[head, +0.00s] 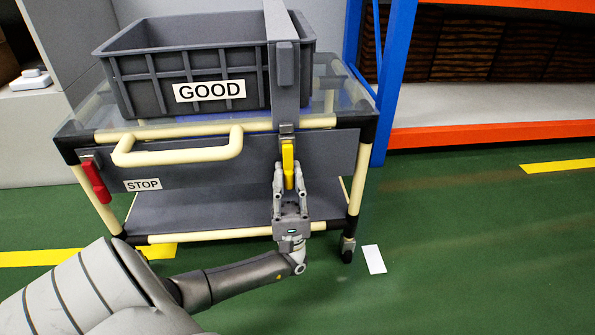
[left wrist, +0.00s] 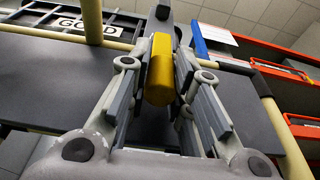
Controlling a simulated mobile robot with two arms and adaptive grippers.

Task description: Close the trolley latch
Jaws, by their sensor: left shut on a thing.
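The trolley (head: 245,148) stands in front of me with a dark front panel and cream tubes. The yellow latch handle (head: 288,165) hangs down at the right of the panel, below a grey upright bar (head: 284,70). My left gripper (head: 289,178) is at the handle's lower part, shut on it. In the left wrist view the yellow handle (left wrist: 160,68) sits between the fingers of my left gripper (left wrist: 165,75). My right gripper is not in view.
A grey crate (head: 150,85) marked GOOD stands on the trolley top. A cream push handle (head: 180,152) juts out from the front. A blue and orange rack (head: 393,85) stands behind at the right. The green floor at the right is mostly clear, with a white card (head: 374,259).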

